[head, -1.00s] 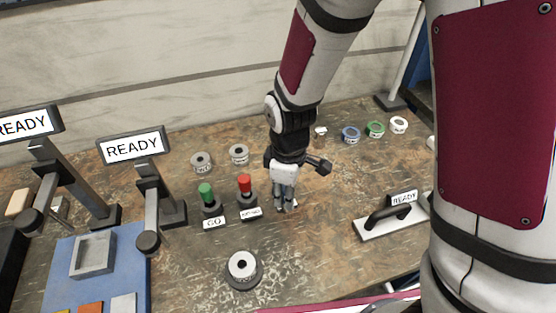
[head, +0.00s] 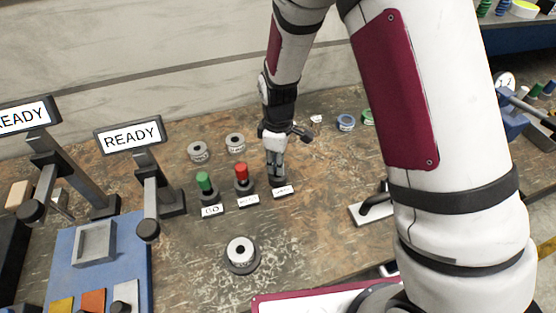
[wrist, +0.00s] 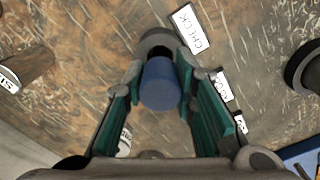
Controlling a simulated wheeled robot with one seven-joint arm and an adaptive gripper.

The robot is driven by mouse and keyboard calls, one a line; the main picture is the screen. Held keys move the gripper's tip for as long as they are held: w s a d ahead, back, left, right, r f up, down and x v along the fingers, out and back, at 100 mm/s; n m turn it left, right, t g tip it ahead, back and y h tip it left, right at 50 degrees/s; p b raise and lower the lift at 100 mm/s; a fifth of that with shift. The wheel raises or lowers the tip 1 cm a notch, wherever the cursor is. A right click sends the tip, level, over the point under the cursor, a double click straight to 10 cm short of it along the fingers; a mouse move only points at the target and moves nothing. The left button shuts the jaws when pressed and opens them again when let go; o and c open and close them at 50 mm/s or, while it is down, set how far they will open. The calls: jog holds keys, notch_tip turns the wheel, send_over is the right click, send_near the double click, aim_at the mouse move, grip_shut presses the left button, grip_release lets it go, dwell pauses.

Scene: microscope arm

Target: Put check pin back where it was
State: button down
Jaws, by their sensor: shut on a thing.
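The check pin (wrist: 160,84) is a blue cylinder between the two fingers of my gripper (wrist: 158,95), which is shut on it. In the wrist view, a dark grey round socket (wrist: 158,40) shows just beyond the pin, beside a white CHECK label (wrist: 190,30). The pin overlaps the socket's opening in this view; I cannot tell whether its lower end is inside. In the head view, my gripper (head: 276,176) points down right behind the small white label (head: 283,191), to the right of the red pin. The fingers hide the pin and socket there.
A red pin (head: 241,173) and a green pin (head: 204,183) stand in holders close to the left of my gripper. Grey rings (head: 198,151) lie behind them and a round piece (head: 240,254) in front. A handled block (head: 372,210) is to the right.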

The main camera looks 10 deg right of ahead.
jog(key=shift+f, duration=0.1)
jog(key=c, duration=1.3)
grip_release()
notch_tip(320, 180, up, 12)
jog(key=shift+r+b, duration=0.25)
jog(key=shift+b, duration=0.3)
jog(key=s+d+r+m+t, duration=0.1)
jog(key=s+d+r+m, duration=0.3)
jog(key=r, duration=0.5)
jog(key=s+d+r+m+t, duration=0.1)
jog(key=s+d+r+m, duration=0.2)
jog(key=s, duration=0.2)
jog(key=s+d+r+m+t, duration=0.1)
jog(key=s+d+r+m, duration=0.2)
jog(key=s, duration=0.3)
jog(key=s+d+r+m+t, duration=0.2)
jog(key=s+d+r+m, duration=0.1)
jog(key=s, duration=0.3)
jog(key=shift+s+d+r+m, duration=0.15)
jog(key=shift+d+r+m, duration=0.1)
jog(key=shift+d+m, duration=0.1)
